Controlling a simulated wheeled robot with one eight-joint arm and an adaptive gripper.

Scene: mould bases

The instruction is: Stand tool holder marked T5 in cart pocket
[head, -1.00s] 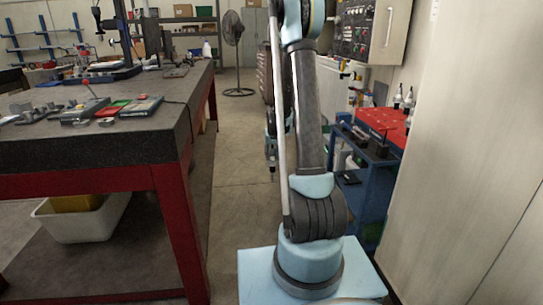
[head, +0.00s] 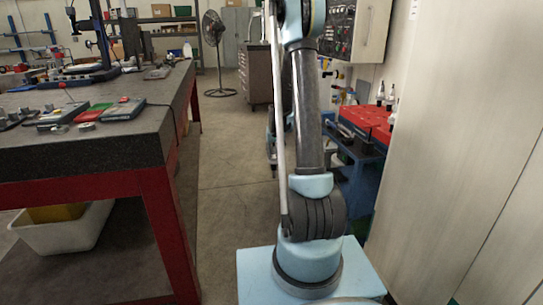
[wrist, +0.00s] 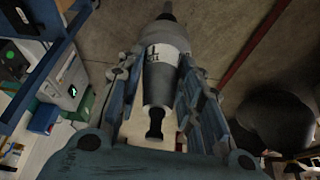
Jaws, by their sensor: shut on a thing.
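My gripper (wrist: 162,85) is shut on a tool holder (wrist: 160,78) in the wrist view. The cart (head: 358,175) is blue with a red pocketed top (head: 368,119), at the right in the head view. Two holders (head: 380,94) with pale bodies and dark bases stand at its right end. The pockets are too small to make out, and my arm hides part of the cart.
A dark-topped workbench (head: 90,145) with red legs fills the left, with tools lying on it. A pale wall panel (head: 450,150) stands close on the right, beside the cart. A fan (head: 214,50) and a drawer cabinet (head: 256,75) stand behind. The floor aisle (head: 225,190) is clear.

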